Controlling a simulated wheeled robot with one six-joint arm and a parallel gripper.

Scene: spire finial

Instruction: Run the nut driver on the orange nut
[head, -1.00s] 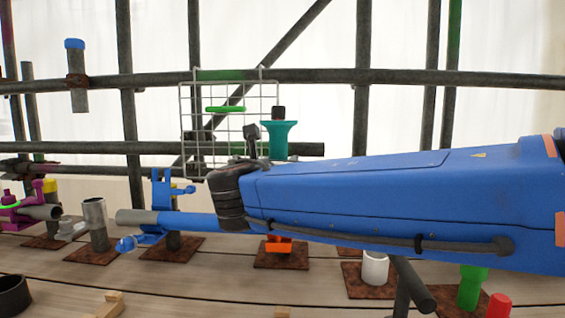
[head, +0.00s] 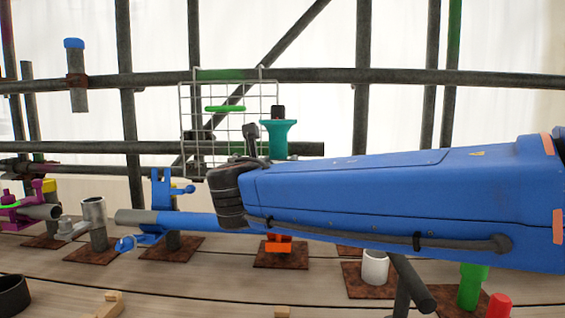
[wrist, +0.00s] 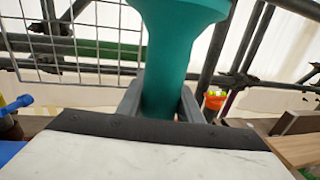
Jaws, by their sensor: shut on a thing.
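The nut driver (head: 277,140) looks teal, with a flared collar and a dark tip on top. It stands upright behind my blue arm in the head view, its lower part hidden. An orange piece (head: 278,247), likely the orange nut, shows just under my arm above a rusty base plate. An orange thing also shows right of the jaws in the wrist view (wrist: 215,101). I cannot tell whether the driver touches the nut.
A blue clamp post (head: 162,190) and a grey tube (head: 95,222) stand left. A white cup (head: 375,267) and a green post (head: 469,287) stand right. A black bowl (head: 13,295) sits front left.

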